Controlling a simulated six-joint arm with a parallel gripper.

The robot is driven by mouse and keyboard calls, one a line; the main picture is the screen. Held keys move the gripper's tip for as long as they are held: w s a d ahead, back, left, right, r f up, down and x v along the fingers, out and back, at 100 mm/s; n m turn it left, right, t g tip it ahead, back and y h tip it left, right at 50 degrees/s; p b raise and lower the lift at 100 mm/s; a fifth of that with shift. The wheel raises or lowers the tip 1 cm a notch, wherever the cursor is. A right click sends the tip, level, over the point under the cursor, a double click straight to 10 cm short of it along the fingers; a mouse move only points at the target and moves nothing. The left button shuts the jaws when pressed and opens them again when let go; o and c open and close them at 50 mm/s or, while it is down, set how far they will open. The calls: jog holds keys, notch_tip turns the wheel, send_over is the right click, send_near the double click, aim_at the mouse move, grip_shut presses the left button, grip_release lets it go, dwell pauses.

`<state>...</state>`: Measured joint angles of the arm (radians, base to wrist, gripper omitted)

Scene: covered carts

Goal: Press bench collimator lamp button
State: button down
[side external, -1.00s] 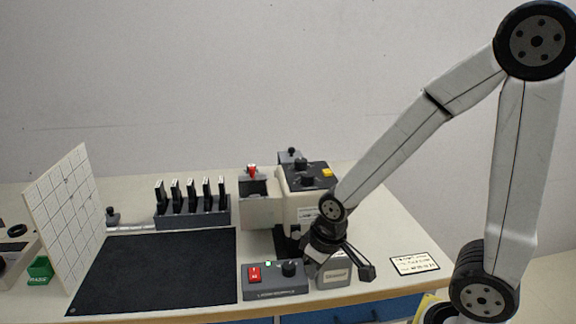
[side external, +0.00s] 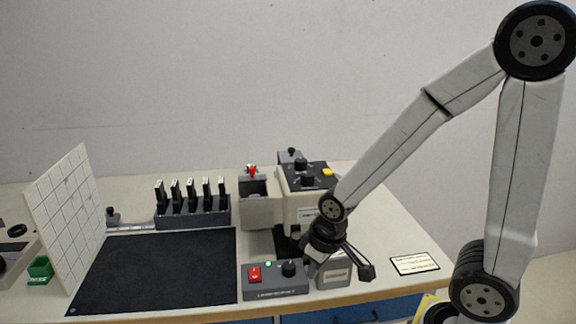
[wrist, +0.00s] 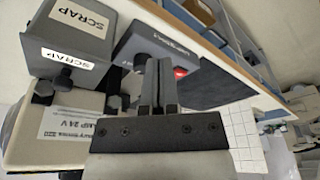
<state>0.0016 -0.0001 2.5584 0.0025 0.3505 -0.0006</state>
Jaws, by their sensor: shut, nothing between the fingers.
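A dark grey control box (side external: 275,294) stands at the bench's front edge. It carries a red switch (side external: 254,274), a small green light (side external: 268,264) and a black knob (side external: 289,269). A beige lamp housing (side external: 300,207) stands behind it, with a yellow button (side external: 327,172) on top. My gripper (side external: 309,262) is at the right of the control box; its tips are hard to make out there. In the wrist view my gripper (wrist: 155,70) is shut and empty. Its fingers overlap the control box (wrist: 162,38), and the red switch (wrist: 180,72) shows just right of them. Contact cannot be told.
A grey bin marked SCRAP (wrist: 75,30) stands close beside my gripper. A black mat (side external: 155,268), a rack of dark holders (side external: 193,212) and a white gridded board (side external: 65,220) are to the left. A label card (side external: 414,263) lies on the right.

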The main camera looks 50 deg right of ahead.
jog(key=w+d+r+m+t, duration=0.1)
jog(key=w+d+r+m, duration=0.1)
jog(key=w+d+r, duration=0.1)
jog(key=w+d+r+m+t, duration=0.1)
jog(key=w+d+r+m, duration=0.1)
jog(key=w+d+r, duration=0.2)
jog(key=w+d+r+m+t, duration=0.2)
jog(key=w+d+r+m, duration=0.1)
jog(key=r, duration=0.3)
jog(key=shift+w+d, duration=0.45)
jog(key=shift+d, duration=0.35)
jog(key=d+r+m+t, duration=0.1)
jog(key=d+r, duration=0.1)
jog(key=w+d+r+m, duration=0.1)
jog(key=d+r, duration=0.2)
jog(key=shift+w+d+r+t, duration=0.2)
jog(key=shift+d+r+t, duration=0.1)
jog(key=shift+r+t, duration=0.1)
notch_tip(320, 180, up, 3)
jog(key=m+h, duration=0.1)
jog(key=m, duration=0.1)
send_over(330, 172)
jog(key=shift+t, duration=0.3)
jog(key=shift+f, duration=0.1)
jog(key=shift+f, duration=4.25)
